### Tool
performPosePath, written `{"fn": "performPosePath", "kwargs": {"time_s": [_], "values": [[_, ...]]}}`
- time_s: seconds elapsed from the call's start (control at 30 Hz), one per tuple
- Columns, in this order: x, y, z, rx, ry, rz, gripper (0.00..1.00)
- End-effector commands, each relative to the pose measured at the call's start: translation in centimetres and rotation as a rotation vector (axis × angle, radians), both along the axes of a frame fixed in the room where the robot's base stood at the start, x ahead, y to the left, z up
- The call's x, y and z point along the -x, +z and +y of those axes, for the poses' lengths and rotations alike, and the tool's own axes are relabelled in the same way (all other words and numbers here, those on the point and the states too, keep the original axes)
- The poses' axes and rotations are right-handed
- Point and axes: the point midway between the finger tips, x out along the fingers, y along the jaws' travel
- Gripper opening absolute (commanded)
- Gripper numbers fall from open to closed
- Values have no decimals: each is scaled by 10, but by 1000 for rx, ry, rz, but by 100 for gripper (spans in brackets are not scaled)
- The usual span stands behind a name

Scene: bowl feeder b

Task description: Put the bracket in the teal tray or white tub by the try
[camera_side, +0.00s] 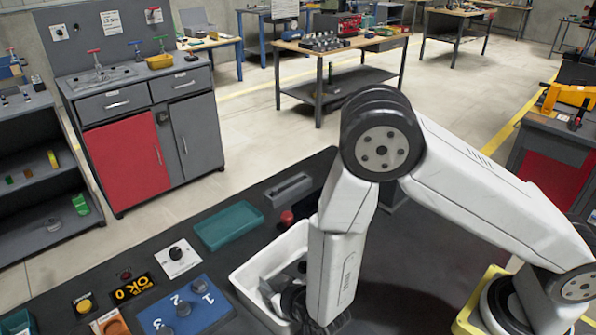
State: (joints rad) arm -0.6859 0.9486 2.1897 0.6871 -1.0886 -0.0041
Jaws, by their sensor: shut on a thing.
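The white tub (251,297) stands on the dark bench at the lower middle. The teal tray (228,225) lies behind it and to the left, and looks empty. My gripper (271,289) points down at the tub, with its fingers low over or inside it. It is shut on a grey piece, which I take to be the bracket, but its outline is hard to make out against the dark fingers. Grey shapes show in the tub beside the gripper. My forearm hides the tub's right side.
A blue plate (205,312) marked 1, 2, 3 carries grey knob-like pieces left of the tub. A red knob (287,217) stands behind the tub.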

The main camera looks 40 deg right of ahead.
Motion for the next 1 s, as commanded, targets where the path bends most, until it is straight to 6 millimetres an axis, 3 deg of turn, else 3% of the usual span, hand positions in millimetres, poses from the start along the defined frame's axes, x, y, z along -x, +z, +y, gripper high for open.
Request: {"fn": "performPosePath", "kwargs": {"time_s": [0.03,1.0], "values": [[4,-11,-2,9,2,28,0],[13,-12,-8,28,0,60,0]]}}
